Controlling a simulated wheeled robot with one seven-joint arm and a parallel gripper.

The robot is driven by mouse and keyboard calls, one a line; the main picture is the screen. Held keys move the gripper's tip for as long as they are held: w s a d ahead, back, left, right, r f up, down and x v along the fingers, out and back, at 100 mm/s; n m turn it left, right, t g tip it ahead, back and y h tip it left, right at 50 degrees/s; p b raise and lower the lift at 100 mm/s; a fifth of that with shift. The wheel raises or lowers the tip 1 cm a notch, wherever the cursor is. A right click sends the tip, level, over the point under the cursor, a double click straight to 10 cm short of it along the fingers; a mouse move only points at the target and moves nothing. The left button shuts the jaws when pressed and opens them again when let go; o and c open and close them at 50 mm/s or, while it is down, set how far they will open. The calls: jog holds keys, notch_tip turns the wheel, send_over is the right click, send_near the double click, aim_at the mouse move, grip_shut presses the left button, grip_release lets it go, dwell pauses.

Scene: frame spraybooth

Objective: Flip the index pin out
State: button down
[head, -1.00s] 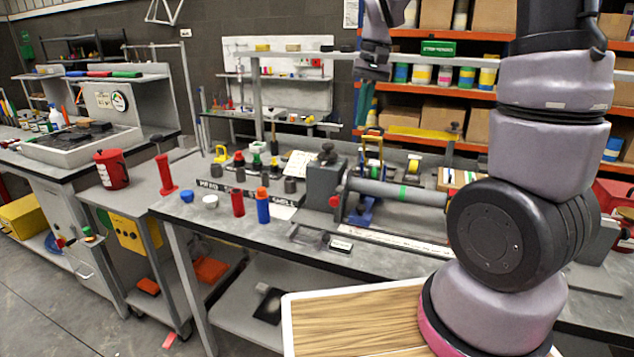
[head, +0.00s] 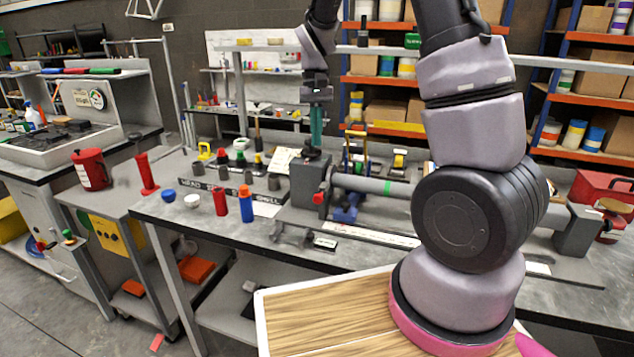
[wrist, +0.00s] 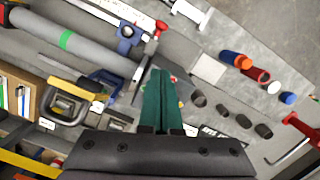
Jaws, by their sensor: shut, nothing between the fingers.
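The grey fixture block (head: 304,184) stands on the bench with a grey tube (head: 362,184) running right from it. A red knob (head: 318,198) sits on the block's side; I cannot tell whether this is the index pin. In the wrist view my gripper (wrist: 160,72) hides much of the block. The tube also shows in the wrist view (wrist: 75,44).
Blue (head: 246,206) and red (head: 221,202) cylinders stand left of the fixture. White and blue caps lie further left. A blue stand (head: 347,209) sits under the tube. A white rule (head: 372,233) lies in front. Shelves with boxes stand behind.

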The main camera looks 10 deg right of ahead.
send_near(315, 196)
jog(key=w+d+f, duration=0.2)
jog(key=w+f, duration=0.2)
jog(key=shift+s+a+f, duration=0.25)
jog(key=shift+s+f, duration=0.5)
jog(key=shift+s, duration=0.05)
jog(key=shift+s+a+f, duration=0.25)
jog(key=shift+s+f, duration=0.5)
jog(key=shift+s, duration=0.05)
jog(key=shift+s+a, duration=0.65)
jog(key=shift+s, duration=0.3)
notch_tip(315, 196, up, 11)
jog(key=w, duration=0.1)
jog(key=shift+w+d, duration=0.2)
jog(key=shift+w, duration=0.15)
